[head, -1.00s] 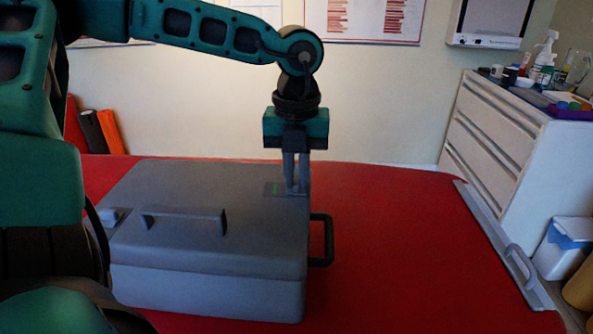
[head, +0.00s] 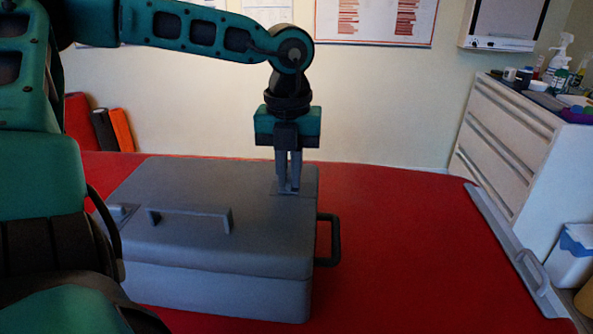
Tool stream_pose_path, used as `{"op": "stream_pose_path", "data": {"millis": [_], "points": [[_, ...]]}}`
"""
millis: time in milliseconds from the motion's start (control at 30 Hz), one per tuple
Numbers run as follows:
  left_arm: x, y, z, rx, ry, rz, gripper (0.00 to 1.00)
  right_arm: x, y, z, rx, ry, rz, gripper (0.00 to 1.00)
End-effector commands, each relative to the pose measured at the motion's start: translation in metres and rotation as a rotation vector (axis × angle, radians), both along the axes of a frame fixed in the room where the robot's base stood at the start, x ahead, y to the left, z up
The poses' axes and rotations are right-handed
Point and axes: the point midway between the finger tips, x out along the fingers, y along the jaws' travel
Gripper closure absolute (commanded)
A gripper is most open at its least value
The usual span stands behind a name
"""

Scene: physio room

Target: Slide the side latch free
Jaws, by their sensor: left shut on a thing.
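A grey case (head: 215,255) with a closed lid lies on the red table top. A small latch plate (head: 309,187) sits on the lid near its right back edge. My left gripper (head: 288,190) points straight down, shut on the small slider of this latch, which is mostly hidden between the fingertips. A second small fitting (head: 121,211), which looks like another latch, sits at the lid's left edge, partly behind my arm. My right gripper is not in view.
A raised grip (head: 190,217) stands on the lid and a dark side handle (head: 331,240) juts from the case's right side. The red table top (head: 410,240) is clear to the right, up to a grey rail (head: 508,245). A white drawer unit (head: 510,150) stands beyond.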

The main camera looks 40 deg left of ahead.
Motion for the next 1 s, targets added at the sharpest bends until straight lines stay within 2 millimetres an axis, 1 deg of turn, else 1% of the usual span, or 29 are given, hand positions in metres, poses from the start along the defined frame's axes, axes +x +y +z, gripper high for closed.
{"op": "stream_pose_path", "data": {"millis": [167, 200, 433, 667, 767, 867, 1000], "points": [[0.0, 0.0, 0.001, 0.001, 0.0, -0.002, 1.0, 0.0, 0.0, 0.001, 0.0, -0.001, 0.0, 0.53], [0.0, 0.0, 0.001, 0.001, 0.0, -0.002, 0.85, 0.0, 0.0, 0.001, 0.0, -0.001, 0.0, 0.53], [0.0, 0.0, 0.0, 0.001, 0.0, -0.001, 0.63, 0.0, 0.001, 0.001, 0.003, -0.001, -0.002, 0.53], [0.0, 0.0, 0.0, 0.001, 0.001, -0.001, 0.62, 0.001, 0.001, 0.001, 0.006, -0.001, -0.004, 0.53], [0.0, 0.0, 0.005, 0.001, 0.0, -0.001, 0.62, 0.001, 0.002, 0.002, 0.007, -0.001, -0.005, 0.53], [0.001, 0.0, 0.018, 0.002, -0.002, -0.001, 0.62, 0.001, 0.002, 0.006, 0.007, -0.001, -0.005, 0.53], [0.001, 0.0, 0.048, 0.003, -0.004, 0.0, 0.62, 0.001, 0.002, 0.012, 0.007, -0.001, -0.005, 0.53]]}}
